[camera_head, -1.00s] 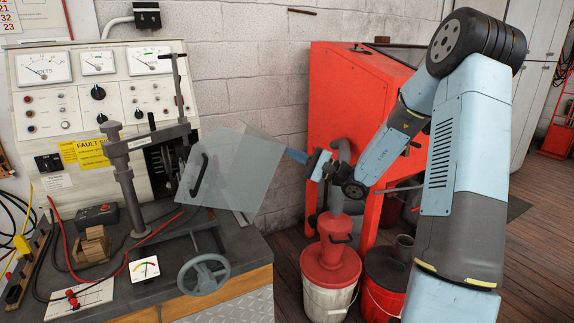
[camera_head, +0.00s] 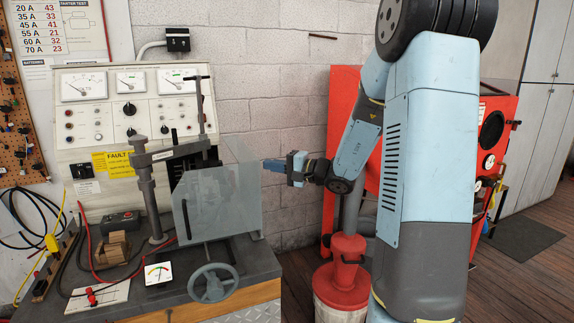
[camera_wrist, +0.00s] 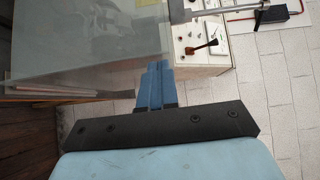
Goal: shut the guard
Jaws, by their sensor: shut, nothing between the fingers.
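The guard (camera_head: 222,205) is a clear, greyish panelled cover with a black bar handle (camera_head: 186,220), in front of the clamp post on the test bench. It hangs nearly upright in the head view, its lower edge close above the bench top. Its clear panel fills the upper left of the wrist view (camera_wrist: 80,50). My gripper (camera_head: 266,165) is shut and empty, its blue fingertips at the guard's upper right edge. In the wrist view the fingertips (camera_wrist: 157,68) overlap the panel's edge; I cannot tell whether they touch it.
A handwheel (camera_head: 213,283) and a small meter (camera_head: 158,272) are at the bench front. The gauge panel (camera_head: 125,105) stands behind. A red cabinet (camera_head: 345,100) and a red-lidded bucket (camera_head: 342,265) stand right of the bench. Loose cables lie at the left.

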